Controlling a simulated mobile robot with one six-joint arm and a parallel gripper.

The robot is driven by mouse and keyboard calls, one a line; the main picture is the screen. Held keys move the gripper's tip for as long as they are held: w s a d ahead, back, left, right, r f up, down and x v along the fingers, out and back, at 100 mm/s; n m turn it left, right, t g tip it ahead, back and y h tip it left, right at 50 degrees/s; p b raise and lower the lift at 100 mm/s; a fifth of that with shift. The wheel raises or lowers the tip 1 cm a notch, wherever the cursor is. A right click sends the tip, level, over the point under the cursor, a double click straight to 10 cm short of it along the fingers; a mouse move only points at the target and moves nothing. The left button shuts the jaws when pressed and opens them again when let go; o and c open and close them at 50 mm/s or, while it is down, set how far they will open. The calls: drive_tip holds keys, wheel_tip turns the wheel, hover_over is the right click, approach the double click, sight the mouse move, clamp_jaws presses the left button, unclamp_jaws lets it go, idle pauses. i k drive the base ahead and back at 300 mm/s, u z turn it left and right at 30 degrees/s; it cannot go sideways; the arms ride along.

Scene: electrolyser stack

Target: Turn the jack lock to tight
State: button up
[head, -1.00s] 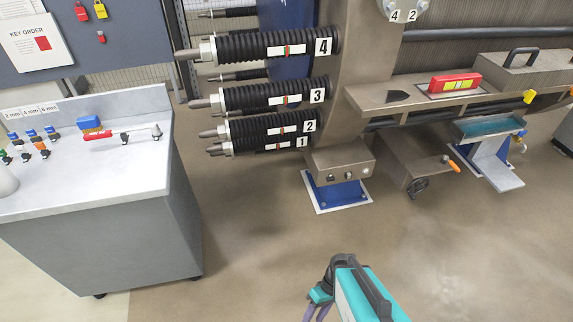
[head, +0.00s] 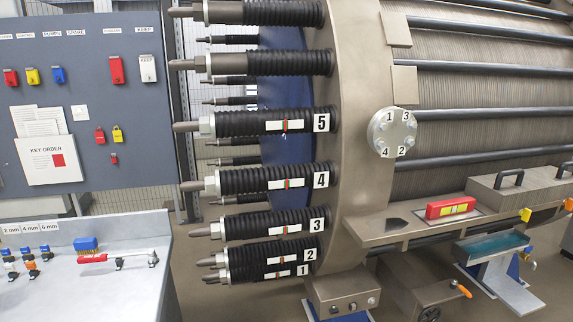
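The jack appears to be the brown box (head: 402,287) low at the right, under the stack's end plate, cut off by the bottom edge of the head view. A dark handwheel (head: 430,314) is on its front, partly cut off. A small lever with an orange grip (head: 464,290) sticks out to the right of the box; it looks like the jack lock. Its grip slopes down to the right. I cannot read any tight or loose marking on it. My gripper is not in view.
The stack's end plate (head: 350,130) and numbered spring-loaded rods fill the middle. A red level (head: 451,207) lies on the side rail. A blue stand with a teal tray (head: 492,246) is right of the lever. A grey bench (head: 90,295) with tools stands at left.

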sight(454, 282)
drive_tip(key=u, duration=0.8)
drive_tip(key=i, duration=0.9)
drive_tip(key=z, duration=1.15)
